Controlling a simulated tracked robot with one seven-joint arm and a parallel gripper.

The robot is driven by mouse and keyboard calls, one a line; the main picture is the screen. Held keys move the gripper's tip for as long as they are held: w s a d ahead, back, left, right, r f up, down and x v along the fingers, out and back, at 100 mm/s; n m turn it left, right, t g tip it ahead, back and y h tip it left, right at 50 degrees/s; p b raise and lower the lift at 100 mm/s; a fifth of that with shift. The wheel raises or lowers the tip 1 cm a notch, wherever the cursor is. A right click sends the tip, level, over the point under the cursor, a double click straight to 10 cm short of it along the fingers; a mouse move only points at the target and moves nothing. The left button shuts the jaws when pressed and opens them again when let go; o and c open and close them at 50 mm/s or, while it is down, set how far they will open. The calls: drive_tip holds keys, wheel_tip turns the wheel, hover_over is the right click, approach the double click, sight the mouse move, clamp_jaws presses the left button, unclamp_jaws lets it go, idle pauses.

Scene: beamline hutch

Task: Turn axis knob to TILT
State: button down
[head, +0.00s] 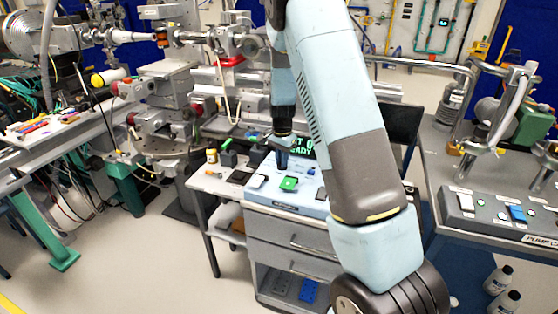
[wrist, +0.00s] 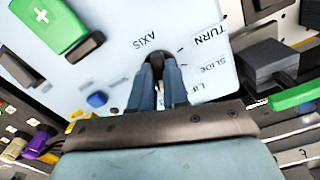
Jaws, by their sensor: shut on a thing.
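The control panel (wrist: 110,80) is a pale blue plate with the words AXIS, TURN, SLIDE and a partly covered word starting LI; they appear rotated in the wrist view. It also shows on the drawer cabinet in the head view (head: 313,204). My gripper (wrist: 157,72) points down at the panel, its two fingers shut on the dark axis knob (wrist: 155,60) by the word AXIS. The fingers hide most of the knob, and I cannot tell which word its pointer faces. No TILT label is visible. In the head view my gripper (head: 282,160) is over the panel's back left part.
A dark box (wrist: 268,62) and a green bar (wrist: 293,96) lie to the right.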

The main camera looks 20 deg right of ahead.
drive_tip(key=shift+a+f, duration=0.1)
drive_tip(key=shift+a, duration=0.2)
drive_tip(key=c, duration=1.4)
unclamp_jaws()
drive_tip(key=shift+o, duration=1.4)
drive_tip(key=shift+d, duration=0.1)
wheel_tip(320, 180, up, 14)
drive_tip(key=shift+f, duration=0.1)
